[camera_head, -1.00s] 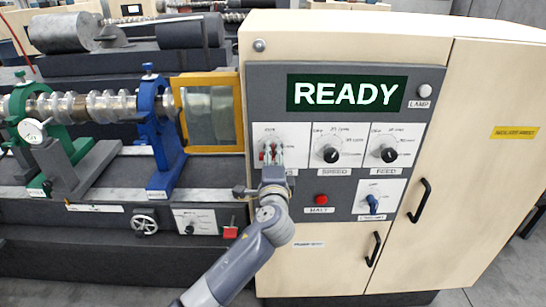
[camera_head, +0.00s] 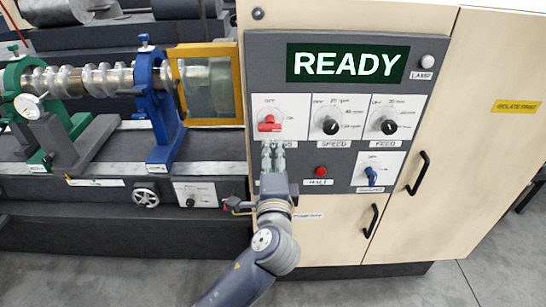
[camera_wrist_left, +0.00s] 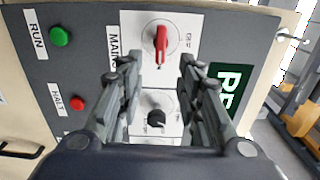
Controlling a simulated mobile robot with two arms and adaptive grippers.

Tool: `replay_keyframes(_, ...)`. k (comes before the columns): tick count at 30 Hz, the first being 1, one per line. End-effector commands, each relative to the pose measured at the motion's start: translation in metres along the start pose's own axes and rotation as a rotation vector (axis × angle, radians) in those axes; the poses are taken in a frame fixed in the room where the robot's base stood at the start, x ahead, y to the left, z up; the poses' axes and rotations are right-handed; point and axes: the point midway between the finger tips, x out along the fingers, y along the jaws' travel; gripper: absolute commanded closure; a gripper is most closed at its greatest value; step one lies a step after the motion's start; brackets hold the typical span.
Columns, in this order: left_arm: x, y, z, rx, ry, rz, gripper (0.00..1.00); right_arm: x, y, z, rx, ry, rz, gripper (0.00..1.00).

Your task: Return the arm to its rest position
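My left arm comes up from the bottom of the head view, and its gripper (camera_head: 272,150) is just below the red mains switch (camera_head: 268,124) on the grey panel (camera_head: 300,200). The switch handle lies roughly level across its white plate. In the left wrist view the two fingers of the gripper (camera_wrist_left: 158,68) stand wide apart with nothing between them. The red switch (camera_wrist_left: 161,43) shows beyond the gap, apart from the fingers. My right gripper is in neither view.
The display (camera_head: 345,64) reads READY. The speed knob (camera_head: 330,124), feed knob (camera_head: 388,125), red halt button (camera_head: 320,171) and blue switch (camera_head: 371,175) are close by. A green run button (camera_wrist_left: 60,36) shows in the wrist view. The yellow-framed guard (camera_head: 208,84) stands left.

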Motion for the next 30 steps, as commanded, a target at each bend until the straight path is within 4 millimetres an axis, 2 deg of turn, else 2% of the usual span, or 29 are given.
replay_keyframes(13,-0.001,0.001,0.0,0.0,0.0,0.001,0.67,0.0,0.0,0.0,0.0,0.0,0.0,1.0)
replay_keyframes(15,0.0,0.008,0.001,-0.001,0.0,0.011,0.67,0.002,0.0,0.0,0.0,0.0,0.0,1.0)
replay_keyframes(17,0.003,0.024,0.002,-0.006,0.001,0.035,0.67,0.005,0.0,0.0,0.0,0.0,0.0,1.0)
replay_keyframes(20,0.009,0.074,0.005,-0.025,0.007,0.113,0.67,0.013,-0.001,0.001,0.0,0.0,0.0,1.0)
replay_keyframes(23,0.013,0.147,0.011,-0.067,0.01,0.227,0.67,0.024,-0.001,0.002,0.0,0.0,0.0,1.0)
replay_keyframes(24,0.012,0.178,0.015,-0.088,0.009,0.277,0.67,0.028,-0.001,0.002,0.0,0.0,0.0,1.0)
replay_keyframes(26,0.009,0.224,0.021,-0.123,0.004,0.349,0.67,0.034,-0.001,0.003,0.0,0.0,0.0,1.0)
replay_keyframes(27,0.004,0.255,0.026,-0.148,-0.001,0.398,0.67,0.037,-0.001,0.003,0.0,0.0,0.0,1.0)
replay_keyframes(29,-0.004,0.3,0.034,-0.186,-0.012,0.47,0.67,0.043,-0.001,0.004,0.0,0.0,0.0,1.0)
replay_keyframes(30,-0.011,0.329,0.04,-0.215,-0.023,0.516,0.67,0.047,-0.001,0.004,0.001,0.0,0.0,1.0)
